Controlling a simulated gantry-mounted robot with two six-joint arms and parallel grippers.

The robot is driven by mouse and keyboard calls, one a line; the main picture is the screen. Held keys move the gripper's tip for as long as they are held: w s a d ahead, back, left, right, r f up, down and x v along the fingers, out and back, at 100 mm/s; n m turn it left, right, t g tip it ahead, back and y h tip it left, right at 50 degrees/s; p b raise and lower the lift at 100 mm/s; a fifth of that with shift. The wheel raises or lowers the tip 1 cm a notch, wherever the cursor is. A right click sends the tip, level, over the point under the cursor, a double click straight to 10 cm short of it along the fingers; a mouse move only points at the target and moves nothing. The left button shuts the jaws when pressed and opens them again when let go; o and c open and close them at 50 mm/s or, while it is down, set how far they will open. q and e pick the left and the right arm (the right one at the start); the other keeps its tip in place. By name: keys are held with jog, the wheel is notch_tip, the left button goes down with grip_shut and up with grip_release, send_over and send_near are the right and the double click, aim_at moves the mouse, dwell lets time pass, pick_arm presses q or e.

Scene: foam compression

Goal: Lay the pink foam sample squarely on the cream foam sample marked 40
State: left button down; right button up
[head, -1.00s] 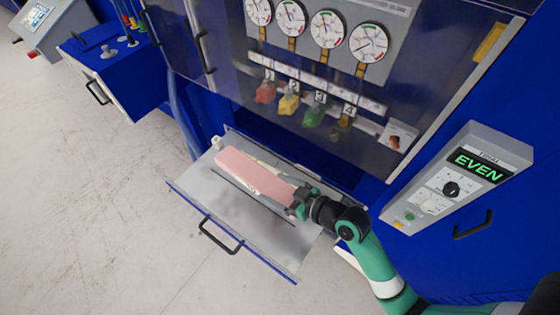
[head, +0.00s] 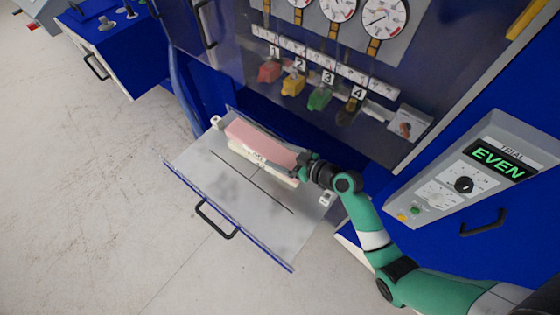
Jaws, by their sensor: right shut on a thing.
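The pink foam sample (head: 262,142) is a long block near the back of the pulled-out grey drawer tray (head: 215,180). A cream foam sample (head: 262,164) shows as a strip along its front side, below it, with small dark marking that I cannot read. The pink block lies over the cream one, roughly parallel to it; I cannot tell whether it touches or is held just above. My right gripper (head: 303,168) is shut on the right end of the pink foam. My left gripper is not in view.
The tray has a blue front edge with a black handle (head: 217,219); its front half is clear. A blue cabinet with dials (head: 384,14) and numbered coloured knobs (head: 319,98) rises behind. A control box (head: 472,176) reading EVEN stands at right.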

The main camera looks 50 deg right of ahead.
jog(key=shift+w+d+f, duration=0.4)
jog(key=shift+w+f, duration=0.15)
jog(key=shift+f, duration=0.2)
jog(key=shift+w+d+f+b, duration=0.15)
jog(key=shift+f+b, duration=0.45)
jog(key=shift+f, duration=1.15)
jog(key=shift+f, duration=0.15)
jog(key=o, duration=1.1)
jog(key=shift+c, duration=0.2)
